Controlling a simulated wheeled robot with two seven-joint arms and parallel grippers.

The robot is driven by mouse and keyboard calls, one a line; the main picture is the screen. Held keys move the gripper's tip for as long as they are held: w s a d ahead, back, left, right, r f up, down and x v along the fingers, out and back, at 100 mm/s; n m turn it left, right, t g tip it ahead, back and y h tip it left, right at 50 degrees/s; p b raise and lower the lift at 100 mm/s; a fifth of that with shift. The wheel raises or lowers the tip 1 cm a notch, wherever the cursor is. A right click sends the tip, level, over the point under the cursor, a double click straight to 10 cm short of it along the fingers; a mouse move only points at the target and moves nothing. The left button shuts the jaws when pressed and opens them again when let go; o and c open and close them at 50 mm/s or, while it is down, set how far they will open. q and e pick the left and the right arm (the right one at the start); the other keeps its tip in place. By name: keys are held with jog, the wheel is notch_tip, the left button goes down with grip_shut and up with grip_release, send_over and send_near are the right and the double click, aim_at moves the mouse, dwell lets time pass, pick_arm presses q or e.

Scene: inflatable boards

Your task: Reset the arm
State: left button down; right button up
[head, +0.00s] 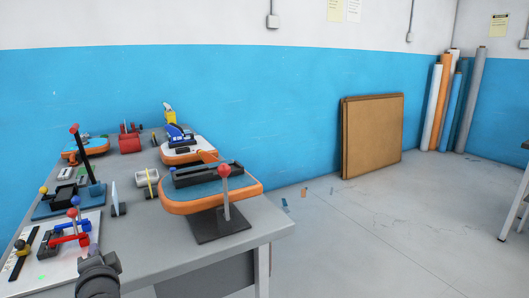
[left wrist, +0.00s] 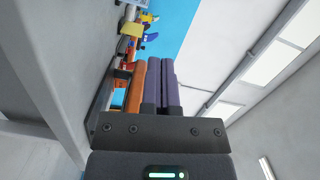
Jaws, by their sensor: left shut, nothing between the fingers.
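My left gripper (head: 97,272) shows at the bottom of the head view, near the front left part of the grey table (head: 262,232). In the left wrist view its two dark fingers (left wrist: 160,66) lie side by side, shut, with nothing between them. An orange surface shows beside them; I cannot tell what it belongs to. My right gripper is in neither view. The nearest orange-rimmed board (head: 212,203) stands on the table to the right of the left gripper, apart from it.
A white board with red and blue clamps (head: 62,240) lies close to the left gripper. A blue stand with a tilted black lever (head: 88,158) is behind it. A brown panel (head: 372,135) and several rolls (head: 470,100) lean at the wall.

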pick_arm(q)
jog(key=s+d+f+g+h, duration=0.2)
jog(key=s+d+f, duration=0.15)
jog(key=f, duration=0.65)
jog(key=s+d+f+g+h, duration=0.25)
jog(key=s+f, duration=0.25)
jog(key=f, duration=0.6)
jog(key=s+d+f+g+h, duration=0.1)
jog(key=s+d+f+h, duration=0.3)
jog(key=f, duration=0.6)
jog(key=s+d+f+n+g, duration=0.1)
jog(key=s+f+g, duration=0.1)
jog(key=s+f, duration=0.45)
jog(key=s+d+f+n+g, duration=0.1)
jog(key=s+f+n+g, duration=0.15)
jog(key=s, duration=0.65)
jog(key=s+d+f+n+g, duration=0.1)
jog(key=s+f+g, duration=0.1)
jog(key=s, duration=0.9)
jog(key=s+f+n+g+h, duration=0.1)
jog(key=s+f+g, duration=0.1)
jog(key=s, duration=1)
jog(key=shift+s+d+g, duration=0.15)
jog(key=shift+d+g, duration=0.15)
jog(key=shift+d, duration=0.1)
jog(key=shift+n, duration=0.25)
